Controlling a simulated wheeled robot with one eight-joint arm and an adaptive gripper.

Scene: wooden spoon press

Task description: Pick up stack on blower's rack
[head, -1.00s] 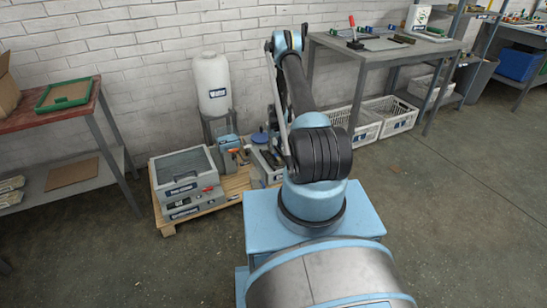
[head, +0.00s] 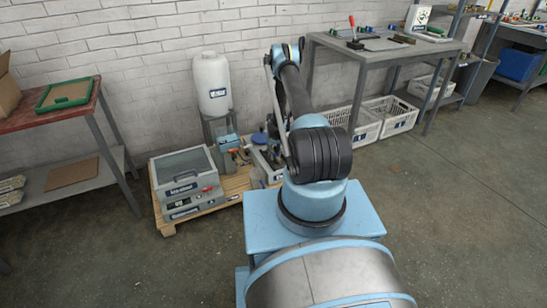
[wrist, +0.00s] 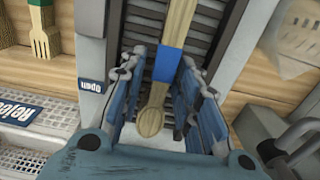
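In the wrist view, a wooden spoon stack (wrist: 151,118) with a blue band (wrist: 168,63) lies along a dark slatted rack (wrist: 205,22) in a grey frame. Its rounded bowl end points toward my gripper. My gripper (wrist: 163,68) is open, with one blue finger on each side of the stack. Gaps show between the fingers and the wood. How many spoons are in the stack cannot be told. In the head view my arm hides the gripper and the stack.
Another wooden utensil (wrist: 44,40) with a green band lies at the wrist view's upper left. A label reading "Open" (wrist: 92,86) is beside the rack.

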